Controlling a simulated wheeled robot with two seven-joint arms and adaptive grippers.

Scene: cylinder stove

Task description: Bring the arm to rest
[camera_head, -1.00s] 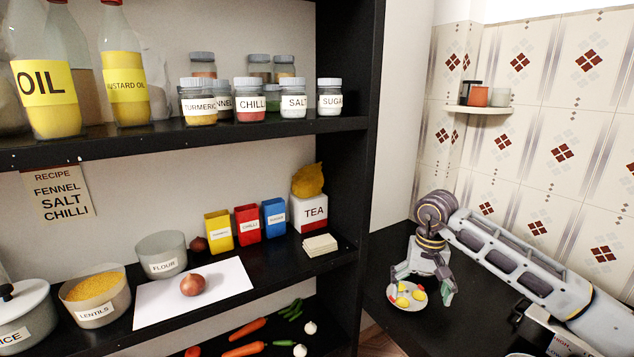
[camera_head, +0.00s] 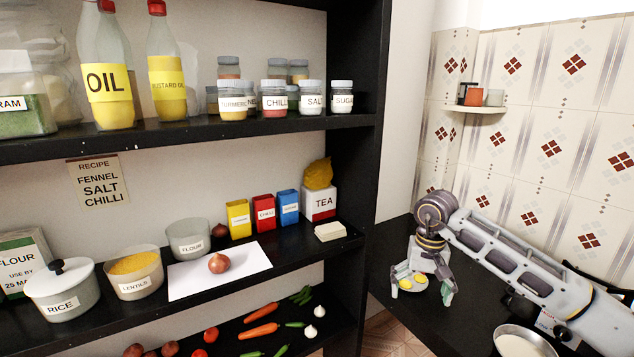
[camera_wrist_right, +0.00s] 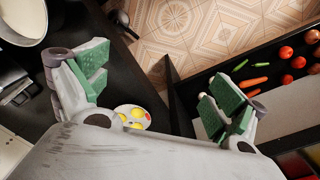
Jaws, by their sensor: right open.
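My right arm (camera_head: 520,262) comes in from the right edge of the head view, above the dark counter (camera_head: 462,319). Its gripper (camera_head: 421,290) points down and is open. Behind its fingers on the counter is a small plate (camera_head: 409,291) with yellow items on it, partly hidden. In the right wrist view, the two green-padded fingers of the gripper (camera_wrist_right: 158,98) stand wide apart with nothing between the pads. The plate (camera_wrist_right: 133,113) also shows there, just beyond the gripper body, with yellow and red on it. My left gripper is not in view.
A black shelf unit (camera_head: 368,120) with jars, bottles, boxes and vegetables stands left of the arm. A pan of white liquid (camera_head: 520,344) is at the lower right, under the arm. A small corner shelf (camera_head: 474,107) holds cups. Tiled wall is behind.

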